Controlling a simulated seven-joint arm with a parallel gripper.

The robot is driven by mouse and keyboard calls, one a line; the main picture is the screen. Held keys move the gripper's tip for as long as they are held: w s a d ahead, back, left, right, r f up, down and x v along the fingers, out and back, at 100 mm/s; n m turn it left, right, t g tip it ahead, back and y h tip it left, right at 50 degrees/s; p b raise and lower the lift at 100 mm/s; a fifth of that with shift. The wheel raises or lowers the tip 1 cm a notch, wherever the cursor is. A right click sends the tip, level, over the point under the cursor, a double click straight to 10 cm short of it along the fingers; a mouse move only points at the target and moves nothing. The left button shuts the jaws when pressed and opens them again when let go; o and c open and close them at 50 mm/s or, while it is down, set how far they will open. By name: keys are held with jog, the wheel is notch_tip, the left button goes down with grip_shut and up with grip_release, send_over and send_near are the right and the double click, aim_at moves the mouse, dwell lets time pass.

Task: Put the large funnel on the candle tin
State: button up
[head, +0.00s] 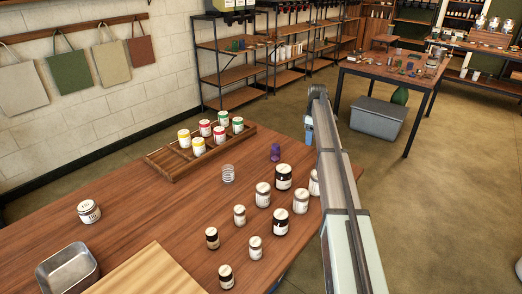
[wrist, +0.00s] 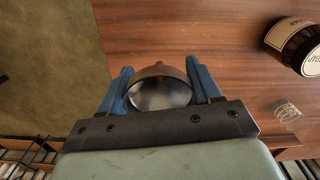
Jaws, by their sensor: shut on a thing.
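My gripper (wrist: 160,88) has its blue fingers shut on a round, shiny metal piece, which appears to be the large funnel (wrist: 160,93). The funnel sits between the two fingers over or beyond the wooden table edge. In the head view my gripper (head: 309,130) is at the far right edge of the table, and the funnel is hidden there.
Several jars (head: 263,194) stand at the right of the table (head: 150,228), near a wire coil (head: 228,174) and a purple object (head: 275,152). A wooden rack (head: 163,162) holds several cans at the back. A metal pan (head: 67,270) is front left. The left-middle table is clear.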

jog(key=shift+a+r, duration=0.1)
jog(key=shift+r, duration=0.1)
jog(key=a+n, duration=0.3)
jog(key=a, duration=2)
notch_tip(320, 180, up, 6)
jog(key=n, duration=1.5)
send_over(86, 205)
jog(key=shift+a+f, duration=0.1)
jog(key=shift+f, duration=4.65)
jog(key=shift+f, duration=0.15)
